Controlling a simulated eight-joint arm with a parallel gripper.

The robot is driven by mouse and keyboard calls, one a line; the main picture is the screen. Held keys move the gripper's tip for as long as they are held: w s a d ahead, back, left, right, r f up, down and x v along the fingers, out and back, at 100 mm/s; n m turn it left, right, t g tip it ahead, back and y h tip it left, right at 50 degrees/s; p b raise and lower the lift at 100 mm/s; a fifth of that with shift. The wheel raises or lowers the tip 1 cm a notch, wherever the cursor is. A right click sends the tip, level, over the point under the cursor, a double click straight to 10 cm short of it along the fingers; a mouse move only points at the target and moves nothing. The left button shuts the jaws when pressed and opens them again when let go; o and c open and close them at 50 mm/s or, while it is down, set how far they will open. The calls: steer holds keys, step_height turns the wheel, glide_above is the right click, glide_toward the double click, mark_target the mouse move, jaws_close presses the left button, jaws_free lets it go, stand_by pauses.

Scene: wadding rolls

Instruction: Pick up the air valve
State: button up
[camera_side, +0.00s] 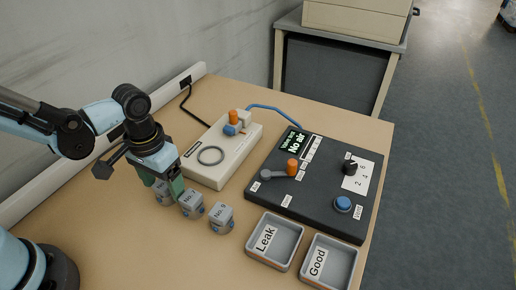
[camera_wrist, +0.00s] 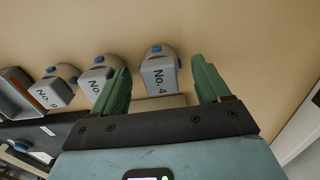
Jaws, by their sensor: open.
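Three small grey valve bodies with blue fittings stand in a row on the tan table. The No. 4 valve (camera_wrist: 158,77) lies between my gripper's fingers in the wrist view, set back from their tips; in the side view it is mostly hidden behind my gripper (camera_side: 164,186). The middle valve (camera_side: 192,205) is just right of my gripper, and it also shows in the wrist view (camera_wrist: 94,82), partly behind a finger. The No. 9 valve (camera_side: 221,217) is farther right. My gripper (camera_wrist: 159,68) has two green fingers, spread apart with nothing gripped.
A cream test fixture (camera_side: 222,150) with an orange knob, ring and blue hose stands behind the valves. A dark control panel (camera_side: 330,205) reads "No air". The Leak tray (camera_side: 290,238) and Good tray (camera_side: 341,258) sit at the front right. Bare table lies in front of the valves.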

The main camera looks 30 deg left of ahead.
steer(key=shift+f, duration=1.15)
steer(key=shift+c, duration=0.4)
steer(key=c, duration=1.2)
steer(key=shift+o, duration=0.2)
steer(key=shift+r, duration=0.15)
